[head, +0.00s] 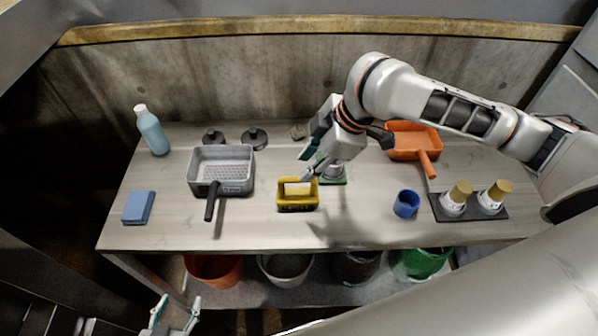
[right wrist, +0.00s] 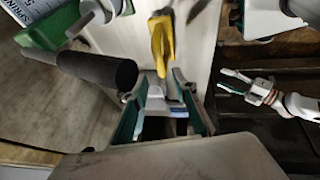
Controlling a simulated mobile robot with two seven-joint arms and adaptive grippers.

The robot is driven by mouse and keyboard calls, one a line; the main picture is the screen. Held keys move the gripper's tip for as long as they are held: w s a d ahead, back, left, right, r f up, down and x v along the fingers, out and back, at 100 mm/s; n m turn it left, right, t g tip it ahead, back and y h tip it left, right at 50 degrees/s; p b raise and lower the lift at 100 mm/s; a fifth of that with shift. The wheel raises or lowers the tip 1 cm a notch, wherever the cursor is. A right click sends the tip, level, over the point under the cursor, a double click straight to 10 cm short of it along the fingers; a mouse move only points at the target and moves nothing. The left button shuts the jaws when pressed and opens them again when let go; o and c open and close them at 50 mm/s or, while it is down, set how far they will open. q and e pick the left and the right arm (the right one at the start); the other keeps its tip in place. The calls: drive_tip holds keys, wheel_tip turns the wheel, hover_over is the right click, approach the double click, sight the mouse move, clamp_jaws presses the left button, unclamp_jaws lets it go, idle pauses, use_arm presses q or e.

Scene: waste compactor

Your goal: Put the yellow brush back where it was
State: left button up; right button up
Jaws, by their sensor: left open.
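The yellow brush (head: 298,206) is on the table near the front middle, with its looped handle upward. It also shows in the right wrist view (right wrist: 162,45), in front of my right gripper's fingertips. My right gripper (head: 309,172) reaches down to the brush's handle from behind and to the right. In the right wrist view its fingers (right wrist: 160,78) stand on either side of the yellow end. I cannot tell whether they grip it. My left gripper (head: 175,316) is open and empty below the table's front edge. It also shows in the right wrist view (right wrist: 250,88).
A grey tray (head: 222,187) with a dark handle stands left of the brush. A green item (head: 335,178), partly hidden by my right arm, lies just right of it. A blue cup (head: 406,204) and an orange dustpan (head: 412,141) are farther right. Bins stand below the table.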

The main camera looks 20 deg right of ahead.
drive_tip(key=v, duration=0.3)
drive_tip(key=shift+s+r, duration=0.15)
drive_tip(key=shift+r, duration=0.05)
idle(0.4)
